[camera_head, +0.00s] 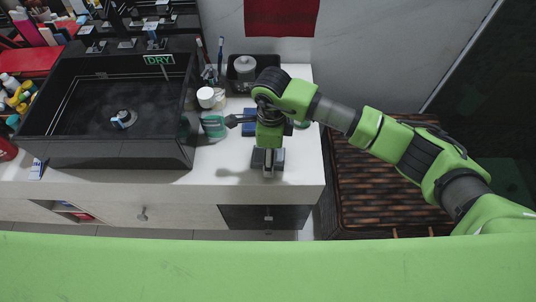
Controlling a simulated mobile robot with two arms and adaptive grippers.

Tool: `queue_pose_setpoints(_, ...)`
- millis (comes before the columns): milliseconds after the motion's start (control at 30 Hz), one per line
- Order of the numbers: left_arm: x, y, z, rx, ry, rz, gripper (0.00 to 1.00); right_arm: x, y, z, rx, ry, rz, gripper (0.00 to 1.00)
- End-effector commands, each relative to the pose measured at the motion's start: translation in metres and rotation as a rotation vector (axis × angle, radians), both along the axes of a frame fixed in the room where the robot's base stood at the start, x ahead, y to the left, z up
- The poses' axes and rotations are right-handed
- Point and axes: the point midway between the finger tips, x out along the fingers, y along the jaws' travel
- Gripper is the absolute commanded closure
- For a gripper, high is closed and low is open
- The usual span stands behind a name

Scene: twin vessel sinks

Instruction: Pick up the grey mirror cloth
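A dark grey folded piece that looks like the grey mirror cloth (279,158) lies on the white counter near its front edge. My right gripper (268,172) reaches in from the right and points down over it. A narrow light-coloured part of the gripper shows in front of the grey piece, which is partly hidden. I cannot tell whether the fingers are apart, shut or gripping the cloth. My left gripper is not in view.
A black vessel sink (100,150) with a DRY sign (159,59) stands left. A striped teal item (213,127), a white jar (206,97) and a blue item (249,115) are close to the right arm. A black tray (264,63) is behind. A brown wicker hamper (375,190) stands right.

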Motion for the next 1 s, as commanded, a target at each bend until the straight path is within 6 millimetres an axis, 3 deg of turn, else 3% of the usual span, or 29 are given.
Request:
queue_pose_setpoints(133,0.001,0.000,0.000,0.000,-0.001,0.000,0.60,0.000,0.000,0.000,0.000,0.000,0.000,0.36)
queue_pose_setpoints(300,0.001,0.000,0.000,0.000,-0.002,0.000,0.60,0.000,0.000,0.000,0.000,0.000,0.000,0.74)
queue_pose_setpoints(767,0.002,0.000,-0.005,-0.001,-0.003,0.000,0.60,0.001,0.000,0.007,0.002,-0.002,0.001,0.75)
queue_pose_setpoints(933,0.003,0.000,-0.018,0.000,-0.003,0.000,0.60,0.001,0.001,0.033,0.002,-0.007,0.004,0.75)
queue_pose_setpoints(1000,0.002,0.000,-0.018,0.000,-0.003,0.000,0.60,-0.013,0.001,0.047,0.003,-0.005,0.005,0.75)
